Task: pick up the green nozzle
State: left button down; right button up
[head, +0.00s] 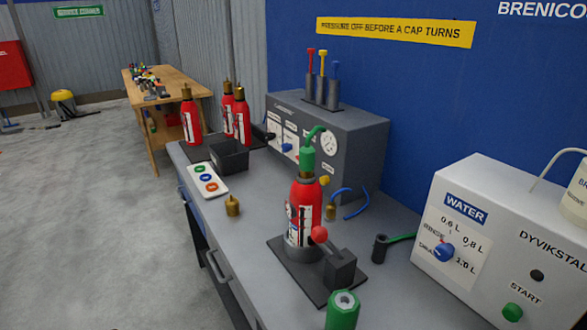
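Three green pieces show, and I cannot tell for certain which is the green nozzle. A green rod with a black cylindrical end (380,248) lies on the grey bench (405,215), right of the clamped extinguisher; its shape resembles the coloured pieces in the rack. A green fitting with a curved spout (308,158) sits upright on top of the red extinguisher (304,205). A green cylinder with a hole in its top (342,311) stands at the front edge, partly cut off by the frame. Neither of my grippers is in view.
A dark stand with a red-knobbed clamp (340,268) holds the extinguisher. A white water machine (480,230) fills the right. Behind stands a grey test box (345,165) with red, yellow and blue rack pieces (322,88). A brass cap (232,205) and blue hose (357,208) lie nearby.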

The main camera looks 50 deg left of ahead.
aim_at(307, 153)
jog(key=u, duration=1.4)
